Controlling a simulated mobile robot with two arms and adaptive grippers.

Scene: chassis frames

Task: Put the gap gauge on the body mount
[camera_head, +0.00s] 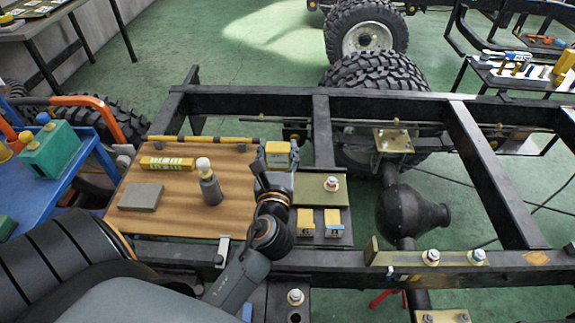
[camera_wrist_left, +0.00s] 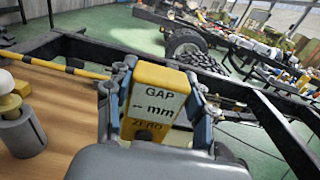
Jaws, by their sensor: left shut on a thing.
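The gap gauge (camera_wrist_left: 156,97) is a yellow box with a white "GAP -- mm" and "ZERO" face. My left gripper (camera_wrist_left: 160,100) is shut on it, with a blue-grey finger on either side. In the head view the gauge (camera_head: 278,148) shows at the end of my left gripper (camera_head: 276,160), near the right edge of the wooden board. Whether it touches anything below is hidden. No part is labelled as the body mount. A bracket plate (camera_head: 394,140) sits on the chassis frame to the right, and an olive plate with a bolt (camera_head: 318,189) lies closer. My right gripper is out of view.
The wooden board (camera_head: 135,215) holds a grey block (camera_head: 141,197), a yellow labelled block (camera_head: 167,163) and a grey cylinder with a pale top (camera_head: 209,185). Two small yellow-topped blocks (camera_head: 305,220) stand beside my arm. Black chassis rails (camera_head: 480,170) surround open gaps.

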